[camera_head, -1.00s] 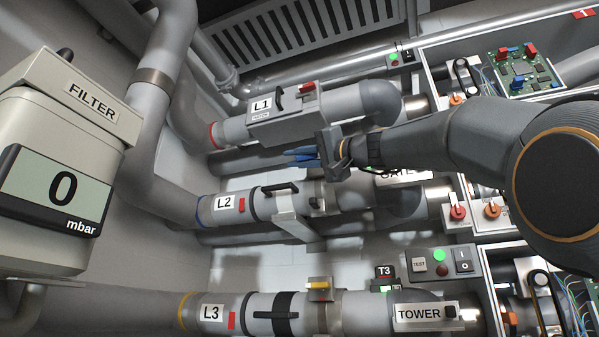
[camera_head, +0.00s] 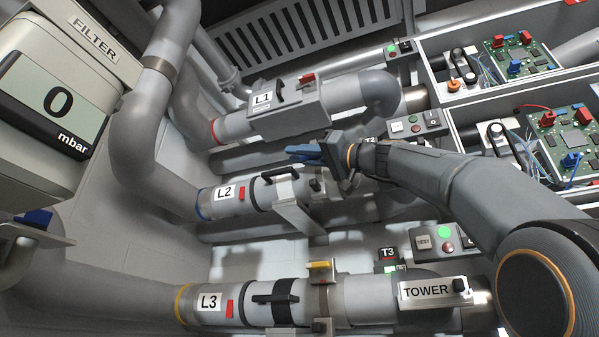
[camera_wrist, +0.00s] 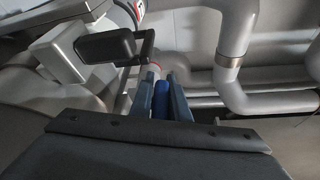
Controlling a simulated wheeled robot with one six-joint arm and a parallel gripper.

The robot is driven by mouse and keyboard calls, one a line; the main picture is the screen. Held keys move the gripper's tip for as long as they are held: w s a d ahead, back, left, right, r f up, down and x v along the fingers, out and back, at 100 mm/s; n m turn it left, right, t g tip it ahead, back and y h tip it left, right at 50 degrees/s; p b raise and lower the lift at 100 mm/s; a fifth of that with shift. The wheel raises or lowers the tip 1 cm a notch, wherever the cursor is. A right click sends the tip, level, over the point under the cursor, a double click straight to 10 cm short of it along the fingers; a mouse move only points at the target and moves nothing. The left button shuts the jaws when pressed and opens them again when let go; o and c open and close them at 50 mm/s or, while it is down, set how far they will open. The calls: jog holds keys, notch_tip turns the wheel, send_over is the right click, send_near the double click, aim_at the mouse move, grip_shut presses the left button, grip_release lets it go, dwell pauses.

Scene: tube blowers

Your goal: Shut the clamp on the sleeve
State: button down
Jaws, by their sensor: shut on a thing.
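My gripper (camera_head: 305,153) is between line L1 and line L2, above the L2 pipe. Line L2 (camera_head: 224,194) carries a black band with a handle (camera_head: 280,174) and a small black lever (camera_head: 316,185) on a collar, partly behind a grey bracket. Line L3 (camera_head: 209,302) has a black band with a handle (camera_head: 275,299) and a collar clamp with a yellow handle (camera_head: 318,265). Line L1 (camera_head: 263,98) has a grey housing with a red tab (camera_head: 306,78). I cannot tell which part is the sleeve.
A filter box (camera_head: 60,95) reading 0 mbar stands at left. A blue part (camera_head: 36,218) sits on a bracket below it. Open boxes with circuit boards (camera_head: 520,55) are at right. In the wrist view a black block (camera_wrist: 105,47) is close left of the fingers.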

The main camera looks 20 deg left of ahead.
aim_at(317, 157)
jog(key=shift+n, duration=0.3)
jog(key=c, duration=1.7)
grip_release()
jog(key=shift+f, duration=0.1)
jog(key=b+v, duration=0.5)
jog(key=v, duration=0.1)
jog(key=shift+w+d+f, duration=0.1)
jog(key=shift+d+f, duration=0.1)
jog(key=shift+d+f+b, duration=0.1)
jog(key=shift+d+b, duration=0.35)
jog(key=shift+d, duration=0.15)
